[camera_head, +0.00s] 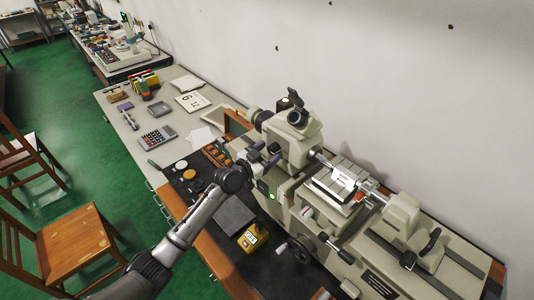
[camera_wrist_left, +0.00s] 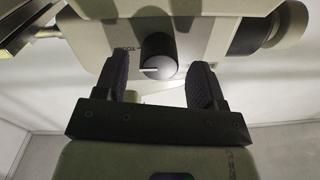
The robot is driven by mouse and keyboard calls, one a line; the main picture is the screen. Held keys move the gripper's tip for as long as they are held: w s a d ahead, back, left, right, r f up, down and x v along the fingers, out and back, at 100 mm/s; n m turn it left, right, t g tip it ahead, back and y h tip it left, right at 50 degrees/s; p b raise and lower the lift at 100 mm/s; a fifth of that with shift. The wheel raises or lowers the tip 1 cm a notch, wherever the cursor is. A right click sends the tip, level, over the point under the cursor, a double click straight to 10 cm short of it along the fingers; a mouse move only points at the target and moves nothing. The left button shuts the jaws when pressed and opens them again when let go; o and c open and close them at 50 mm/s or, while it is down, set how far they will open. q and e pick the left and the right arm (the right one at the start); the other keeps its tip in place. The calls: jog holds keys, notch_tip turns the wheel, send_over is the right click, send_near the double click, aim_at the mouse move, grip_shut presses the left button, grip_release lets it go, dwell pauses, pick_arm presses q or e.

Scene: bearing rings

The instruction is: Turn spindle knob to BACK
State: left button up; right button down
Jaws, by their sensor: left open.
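The spindle knob (camera_wrist_left: 158,56) is a dark round knob on the pale machine housing (camera_wrist_left: 95,58) in the left wrist view. A white pointer line on its face points left, and a small, hard-to-read label sits to its left. My left gripper (camera_wrist_left: 160,76) is open, with one dark finger on each side of the knob and visible gaps to it. In the head view my left gripper (camera_head: 265,153) is at the front of the lathe headstock (camera_head: 290,142). The knob cannot be made out there. My right gripper is not in view.
The lathe bed with its carriage (camera_head: 335,185) and tailstock (camera_head: 402,215) extends to the right. A yellow container (camera_head: 252,238) stands on the dark mat below. A calculator (camera_head: 158,136) and papers lie on the pale bench at left. A white wall is behind.

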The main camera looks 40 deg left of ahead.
pick_arm(q)
jog(key=c, duration=0.9)
